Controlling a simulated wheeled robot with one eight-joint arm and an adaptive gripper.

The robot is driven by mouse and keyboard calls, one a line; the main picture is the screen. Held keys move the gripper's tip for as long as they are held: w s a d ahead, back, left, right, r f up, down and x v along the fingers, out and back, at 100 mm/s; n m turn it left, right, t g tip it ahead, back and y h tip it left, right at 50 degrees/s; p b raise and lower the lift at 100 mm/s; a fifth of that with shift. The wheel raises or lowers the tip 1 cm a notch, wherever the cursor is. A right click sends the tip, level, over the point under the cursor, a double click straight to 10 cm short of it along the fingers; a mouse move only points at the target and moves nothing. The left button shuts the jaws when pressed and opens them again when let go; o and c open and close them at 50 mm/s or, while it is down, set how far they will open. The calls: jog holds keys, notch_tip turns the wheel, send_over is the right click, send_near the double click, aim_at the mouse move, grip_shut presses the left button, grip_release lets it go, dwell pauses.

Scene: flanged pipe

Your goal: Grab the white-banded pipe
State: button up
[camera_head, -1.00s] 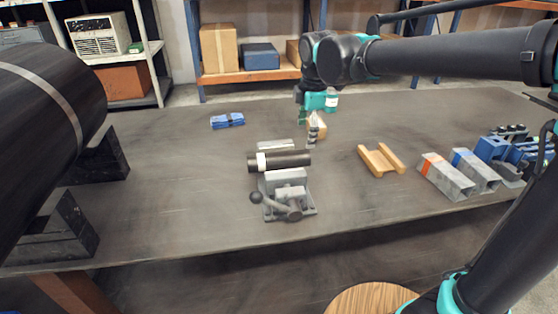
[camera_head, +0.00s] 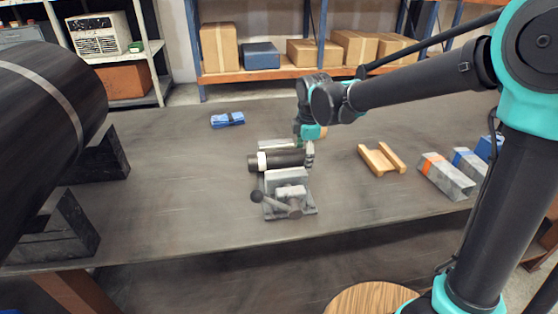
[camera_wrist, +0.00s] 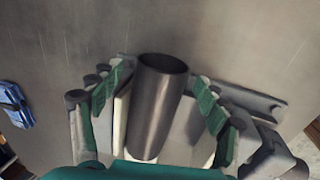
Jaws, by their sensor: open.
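The white-banded pipe (camera_head: 283,160) is a short dark tube lying level in a grey vise (camera_head: 288,190) on the bench. Its white band (camera_head: 262,162) is near its left end. My gripper (camera_head: 309,155) is down at the pipe's right end. In the wrist view, the dark pipe (camera_wrist: 158,105) lies between the green-padded fingers of my open gripper (camera_wrist: 160,88), with gaps on both sides. The band cannot be made out there. The fingers partly hide the pale vise jaws (camera_wrist: 190,135) behind them.
A wooden cradle (camera_head: 381,160) and grey blocks with orange (camera_head: 446,176) and blue ends stand to the right. A large dark pipe (camera_head: 45,110) on black supports fills the left. Bench between is clear.

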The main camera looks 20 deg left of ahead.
jog(key=shift+c, duration=0.6)
grip_shut()
jog(key=shift+r, duration=0.15)
